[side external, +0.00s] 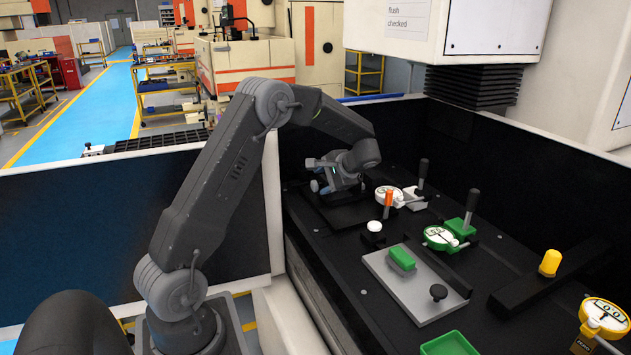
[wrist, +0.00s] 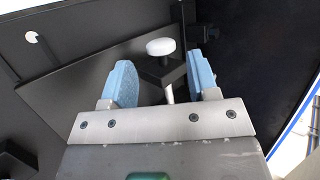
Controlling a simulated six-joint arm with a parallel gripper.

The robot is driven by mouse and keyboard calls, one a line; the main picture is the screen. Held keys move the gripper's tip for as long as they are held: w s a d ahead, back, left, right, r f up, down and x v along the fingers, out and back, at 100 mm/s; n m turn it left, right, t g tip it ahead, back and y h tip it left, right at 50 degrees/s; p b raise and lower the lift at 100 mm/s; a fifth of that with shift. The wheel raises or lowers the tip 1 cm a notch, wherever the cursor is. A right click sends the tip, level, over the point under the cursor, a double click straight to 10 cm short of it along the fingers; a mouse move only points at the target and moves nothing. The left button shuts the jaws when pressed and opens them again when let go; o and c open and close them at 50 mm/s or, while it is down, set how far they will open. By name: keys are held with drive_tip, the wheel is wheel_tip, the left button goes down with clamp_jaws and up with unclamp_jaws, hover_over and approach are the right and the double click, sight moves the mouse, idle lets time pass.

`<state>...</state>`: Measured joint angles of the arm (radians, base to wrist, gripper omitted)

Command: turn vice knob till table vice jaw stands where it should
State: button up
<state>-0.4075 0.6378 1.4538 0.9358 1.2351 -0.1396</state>
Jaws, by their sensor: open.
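In the wrist view, a white round knob (wrist: 160,47) stands by a dark block (wrist: 165,73), with a pale rod (wrist: 167,94) below it. They show in the gap between the two blue fingertips of my gripper (wrist: 162,80). The fingers are apart and nothing is gripped. In the side view, my gripper (side external: 322,180) is low over a black base (side external: 345,214) at the far left of the black table. The arm and fingers partly hide what stands there, so the vice jaw's position cannot be read.
On the table (side external: 365,322) are a white-topped knob (side external: 374,226), a white dial gauge (side external: 387,196), a green gauge (side external: 439,237), and a grey plate (side external: 400,293) bearing a green block (side external: 402,258). A yellow gauge (side external: 604,316) is at the right. Dark walls enclose the back and left.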

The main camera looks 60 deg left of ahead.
sight(316, 184)
drive_tip(key=shift+x, duration=1.6)
drive_tip(key=shift+s+a+f, duration=0.1)
drive_tip(key=shift+a+f, duration=0.1)
drive_tip(key=shift+a, duration=0.05)
drive_tip(key=c, duration=0.8)
drive_tip(key=shift+o, duration=0.2)
